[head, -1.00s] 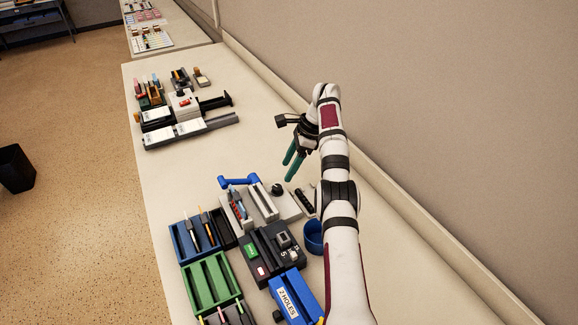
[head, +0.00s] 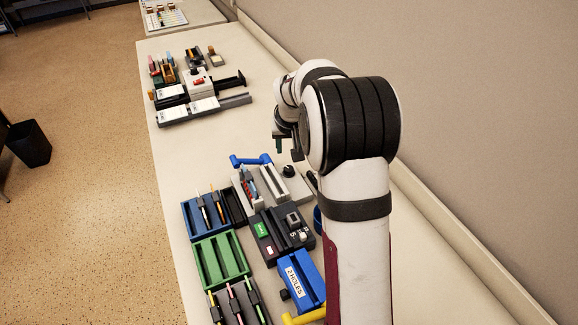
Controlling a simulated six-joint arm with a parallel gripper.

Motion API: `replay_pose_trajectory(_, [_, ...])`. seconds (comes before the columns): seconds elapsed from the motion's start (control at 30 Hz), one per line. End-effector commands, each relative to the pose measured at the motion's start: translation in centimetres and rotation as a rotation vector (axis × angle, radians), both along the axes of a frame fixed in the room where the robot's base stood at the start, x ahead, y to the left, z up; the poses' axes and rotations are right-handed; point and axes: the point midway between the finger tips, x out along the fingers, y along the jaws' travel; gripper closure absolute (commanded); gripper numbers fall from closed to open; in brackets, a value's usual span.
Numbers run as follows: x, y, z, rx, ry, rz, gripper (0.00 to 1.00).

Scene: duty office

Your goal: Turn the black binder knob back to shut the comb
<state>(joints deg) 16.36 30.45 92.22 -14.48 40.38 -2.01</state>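The black binder knob (head: 289,170) is a small round knob on the right part of the light grey comb binder (head: 269,187), which has a blue lever (head: 250,160) at its far left. Whether the comb is open or shut is too small to tell. My gripper (head: 286,147) points down, just above and beyond the knob in the picture, and looks apart from it.
Near the binder are a blue tray with pens (head: 188,220), a green tray (head: 199,262), a dark device with a green label (head: 252,221) and a blue hole punch (head: 315,284). Another group of devices (head: 229,101) stands farther back. The wall bounds the right side; bare table lies between the groups.

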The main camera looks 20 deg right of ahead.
Motion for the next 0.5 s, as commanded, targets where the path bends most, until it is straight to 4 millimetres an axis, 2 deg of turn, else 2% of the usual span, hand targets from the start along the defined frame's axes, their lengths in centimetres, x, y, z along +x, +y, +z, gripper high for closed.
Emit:
replay_pose_trajectory(0.1, [1.1,-0.5,-3.3,0.004,0.006,-0.003,0.51])
replay_pose_trajectory(0.3, [3.1,-1.4,-8.7,0.003,0.005,-0.005,0.51])
replay_pose_trajectory(0.5, [4.4,-1.9,-11.9,0.004,0.004,-0.008,0.51])
